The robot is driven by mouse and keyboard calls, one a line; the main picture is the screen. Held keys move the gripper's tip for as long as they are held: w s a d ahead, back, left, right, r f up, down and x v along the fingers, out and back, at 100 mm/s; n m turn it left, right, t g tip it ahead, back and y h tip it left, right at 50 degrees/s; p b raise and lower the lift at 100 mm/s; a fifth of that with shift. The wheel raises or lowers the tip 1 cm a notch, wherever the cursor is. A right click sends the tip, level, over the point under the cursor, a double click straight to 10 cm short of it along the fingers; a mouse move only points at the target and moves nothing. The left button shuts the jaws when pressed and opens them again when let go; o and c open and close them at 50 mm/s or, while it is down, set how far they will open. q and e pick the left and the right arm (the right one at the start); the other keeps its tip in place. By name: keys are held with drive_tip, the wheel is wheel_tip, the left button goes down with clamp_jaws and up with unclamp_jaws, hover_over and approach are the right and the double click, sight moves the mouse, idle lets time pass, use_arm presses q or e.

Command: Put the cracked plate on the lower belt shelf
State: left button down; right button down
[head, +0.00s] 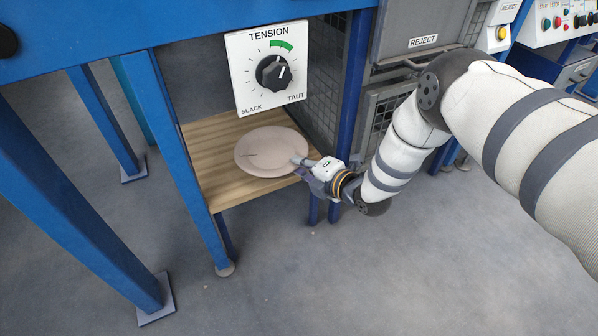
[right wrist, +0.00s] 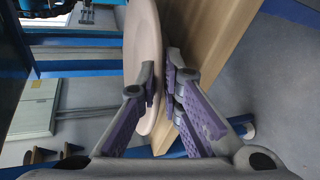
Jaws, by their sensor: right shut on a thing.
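The cracked plate (head: 270,151) is a pale pinkish disc with a short dark crack line left of its middle. It lies flat or nearly flat over the wooden lower belt shelf (head: 222,190). I cannot tell whether it touches the boards all round. My right gripper (head: 300,161) is shut on the plate's right front rim. In the right wrist view the plate (right wrist: 146,40) is edge-on between the two fingers (right wrist: 161,82), beside the wooden shelf (right wrist: 215,60). My left gripper is not in view.
A white tension dial panel (head: 267,68) hangs above the back of the shelf. A blue leg (head: 185,150) bounds the shelf at left, and a blue post with a mesh panel (head: 325,80) stands at right. A grey reject cabinet (head: 405,45) is further right. The front floor is clear.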

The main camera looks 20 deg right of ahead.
drive_tip(key=shift+f, duration=0.5)
drive_tip(key=c, duration=2)
unclamp_jaws()
drive_tip(key=shift+f, duration=0.2)
